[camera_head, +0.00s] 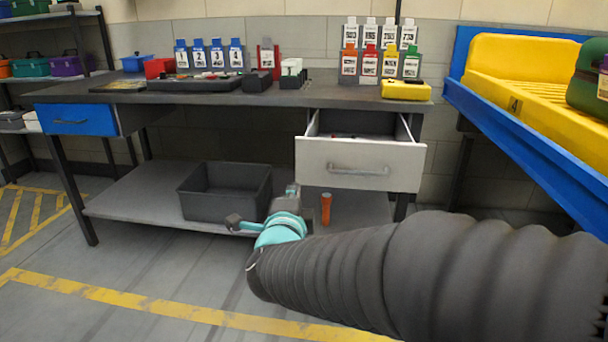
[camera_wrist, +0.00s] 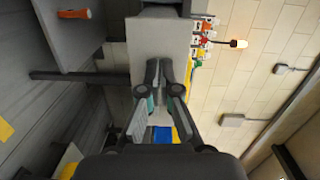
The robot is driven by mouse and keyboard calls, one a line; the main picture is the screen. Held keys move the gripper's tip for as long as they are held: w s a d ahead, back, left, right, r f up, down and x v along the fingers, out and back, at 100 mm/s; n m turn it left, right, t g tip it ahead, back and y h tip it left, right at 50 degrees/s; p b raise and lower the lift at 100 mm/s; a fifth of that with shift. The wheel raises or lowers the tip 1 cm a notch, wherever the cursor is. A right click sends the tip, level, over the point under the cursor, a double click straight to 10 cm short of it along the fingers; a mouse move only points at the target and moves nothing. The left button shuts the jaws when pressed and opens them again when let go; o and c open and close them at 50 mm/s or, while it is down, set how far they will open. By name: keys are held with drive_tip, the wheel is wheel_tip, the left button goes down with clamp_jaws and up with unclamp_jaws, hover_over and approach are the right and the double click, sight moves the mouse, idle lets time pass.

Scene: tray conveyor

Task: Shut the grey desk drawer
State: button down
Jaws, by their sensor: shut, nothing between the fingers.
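The grey desk drawer (camera_head: 312,160) stands pulled out at the right end of the desk, with a bar handle (camera_head: 358,170) on its pale front. Its open top shows in the head view. My gripper (camera_head: 293,190) is left of and below the drawer front in the head view, partly hidden by my wrist. In the wrist view the drawer front (camera_wrist: 158,35) is a pale panel ahead of my gripper (camera_wrist: 160,66). The fingers are shut and hold nothing. I cannot tell whether the fingertips touch the panel.
The desk top (camera_head: 300,96) bears labelled bins and a yellow case (camera_head: 405,90). A dark crate (camera_head: 222,205) and an orange cylinder (camera_head: 326,208) are on the lower shelf. A blue drawer (camera_head: 76,119) is at the left. A blue-edged conveyor (camera_head: 520,125) stands at the right.

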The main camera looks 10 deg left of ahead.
drive_tip(key=f+m+h, duration=0.1)
approach(303, 163)
drive_tip(key=shift+m, duration=0.3)
drive_tip(key=w, duration=0.7)
drive_tip(key=shift+w+f, duration=0.1)
